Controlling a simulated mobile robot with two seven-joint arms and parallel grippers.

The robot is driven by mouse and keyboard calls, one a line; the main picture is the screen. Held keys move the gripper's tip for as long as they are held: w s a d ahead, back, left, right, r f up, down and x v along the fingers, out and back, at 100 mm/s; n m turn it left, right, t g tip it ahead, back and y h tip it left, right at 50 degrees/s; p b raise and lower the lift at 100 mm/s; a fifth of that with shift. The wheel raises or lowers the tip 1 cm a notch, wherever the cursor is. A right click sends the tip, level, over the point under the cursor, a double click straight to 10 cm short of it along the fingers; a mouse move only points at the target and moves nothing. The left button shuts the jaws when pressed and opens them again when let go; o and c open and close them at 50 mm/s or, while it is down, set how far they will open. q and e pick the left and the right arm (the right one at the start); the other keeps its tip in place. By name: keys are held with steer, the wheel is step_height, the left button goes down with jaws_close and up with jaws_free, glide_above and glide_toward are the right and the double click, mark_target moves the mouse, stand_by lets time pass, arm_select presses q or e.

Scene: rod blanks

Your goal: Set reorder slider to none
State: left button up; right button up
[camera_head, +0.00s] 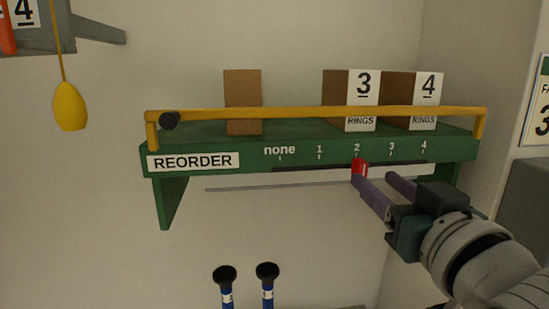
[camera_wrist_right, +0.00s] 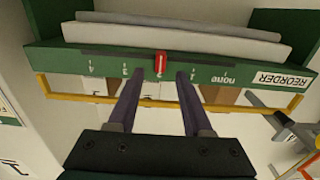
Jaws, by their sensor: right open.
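The red reorder slider (camera_head: 359,167) sits at the 2 mark on the scale of the green reorder shelf (camera_head: 200,140). The scale runs none, 1, 2, 3, 4 from left to right. My right gripper (camera_head: 374,176) is open in front of the slider. In the head view its left finger overlaps the slider's lower end. In the right wrist view, which is upside down, the slider (camera_wrist_right: 161,64) shows between the two fingertips (camera_wrist_right: 161,73), with a gap on each side. Contact cannot be told. My left gripper is not in view.
A yellow rail (camera_head: 300,113) runs along the shelf's front. Brown boxes (camera_head: 243,100) stand behind it, two with number cards. A yellow pull (camera_head: 70,105) hangs at the left. Two blue rods with black tops (camera_head: 267,280) stand below. The slot left of the slider is clear.

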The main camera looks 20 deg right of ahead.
mark_target(364, 171)
steer(key=shift+p+x, duration=0.55)
steer(key=shift+x, duration=1.8)
jaws_close()
